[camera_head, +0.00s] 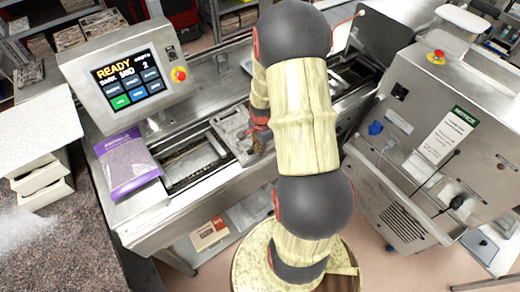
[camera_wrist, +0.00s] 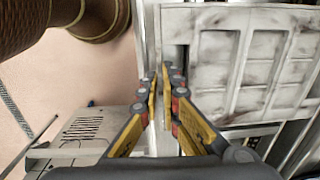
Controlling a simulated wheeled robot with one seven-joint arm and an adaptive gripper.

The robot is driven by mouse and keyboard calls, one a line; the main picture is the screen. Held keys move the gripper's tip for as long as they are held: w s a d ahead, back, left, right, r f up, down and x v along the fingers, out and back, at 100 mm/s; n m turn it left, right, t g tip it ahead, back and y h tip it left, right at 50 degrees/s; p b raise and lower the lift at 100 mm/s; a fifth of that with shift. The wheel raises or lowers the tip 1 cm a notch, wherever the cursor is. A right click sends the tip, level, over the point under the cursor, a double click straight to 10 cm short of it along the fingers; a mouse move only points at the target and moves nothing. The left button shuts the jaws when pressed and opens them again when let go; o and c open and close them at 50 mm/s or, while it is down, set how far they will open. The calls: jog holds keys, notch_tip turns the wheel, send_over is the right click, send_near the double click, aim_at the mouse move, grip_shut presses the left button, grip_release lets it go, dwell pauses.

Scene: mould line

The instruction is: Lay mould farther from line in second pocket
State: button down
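In the head view a worn grey mould (camera_head: 235,135) lies over the line, just left of my arm. In the wrist view a pale, stained mould with several rectangular cavities (camera_wrist: 262,62) fills the upper right. My gripper (camera_wrist: 165,78) has yellow fingers drawn close together at this mould's left edge, beside a dark slot. They appear closed on its thin rim, though the contact is partly hidden. In the head view my arm hides most of the gripper.
A control panel reading READY (camera_head: 128,80) stands behind the line. A purple-banded bag (camera_head: 128,163) lies at the line's left end. A steel cabinet with a NOTICE sign (camera_head: 440,140) stands right. Pale floor shows between the line and the cabinet.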

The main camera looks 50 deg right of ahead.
jog(key=c, duration=2)
grip_release()
jog(key=shift+o, duration=0.2)
jog(key=shift+f, duration=0.1)
notch_tip(320, 180, up, 12)
jog(key=shift+s, duration=0.3)
